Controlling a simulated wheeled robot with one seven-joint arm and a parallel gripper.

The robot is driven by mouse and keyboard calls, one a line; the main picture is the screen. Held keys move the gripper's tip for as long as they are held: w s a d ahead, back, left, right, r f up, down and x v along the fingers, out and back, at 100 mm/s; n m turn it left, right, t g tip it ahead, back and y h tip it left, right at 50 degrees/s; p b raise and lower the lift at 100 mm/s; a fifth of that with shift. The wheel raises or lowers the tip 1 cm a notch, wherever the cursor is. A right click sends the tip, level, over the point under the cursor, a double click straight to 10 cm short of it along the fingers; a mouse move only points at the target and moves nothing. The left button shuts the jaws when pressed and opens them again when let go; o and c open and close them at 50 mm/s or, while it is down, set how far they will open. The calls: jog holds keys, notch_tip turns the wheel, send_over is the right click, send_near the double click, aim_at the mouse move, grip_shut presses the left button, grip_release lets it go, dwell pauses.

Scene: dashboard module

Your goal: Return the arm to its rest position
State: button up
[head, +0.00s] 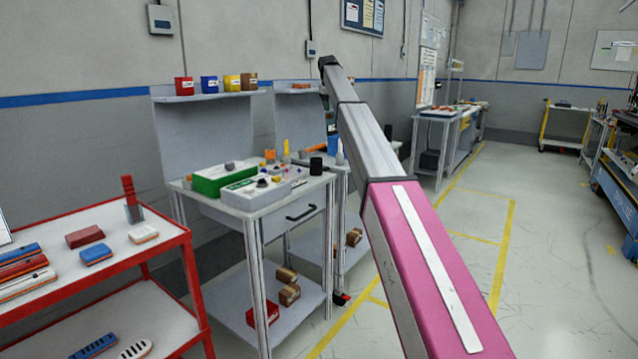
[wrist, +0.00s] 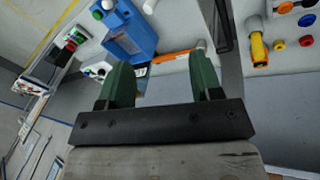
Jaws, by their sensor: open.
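My arm reaches out over the workbench area in the head view, with its pink link (head: 425,260) at the lower right and a grey link (head: 360,140) rising to a dark joint. My gripper cannot be made out in the head view. In the wrist view my gripper (wrist: 160,82) shows two dark green fingers set apart with nothing held between them. Beyond the fingers are a blue box-like object (wrist: 130,32) and an orange-handled tool (wrist: 175,55). They appear apart from the fingers.
A workbench (head: 255,205) left of my arm holds a green box (head: 215,180) and a grey module (head: 255,192) with knobs. A red-framed cart (head: 115,270) stands at lower left. Coloured bins sit on a wall shelf (head: 212,97). The floor (head: 545,250) at right is clear.

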jog(key=s+d+f+m, duration=0.1)
jog(key=s+d+f, duration=0.2)
jog(key=s+f, duration=0.75)
jog(key=s+d+f+m+g, duration=0.15)
jog(key=s+f, duration=0.45)
jog(key=f, duration=0.9)
jog(key=s+d+f, duration=0.3)
jog(key=s+f, duration=0.5)
jog(key=f, duration=0.5)
jog(key=s+d+f+m, duration=0.1)
jog(key=s+f, duration=0.6)
jog(key=s, duration=0.5)
jog(key=s+d+f+m+g+y, duration=0.1)
jog(key=s+d+f, duration=0.1)
jog(key=s+f, duration=0.5)
jog(key=s+d+f+m, duration=0.2)
jog(key=s+f, duration=0.5)
jog(key=s, duration=1)
jog(key=shift+s+d+y, duration=0.2)
jog(key=shift+s+y, duration=0.1)
jog(key=shift+s, duration=0.1)
jog(key=shift+g, duration=0.25)
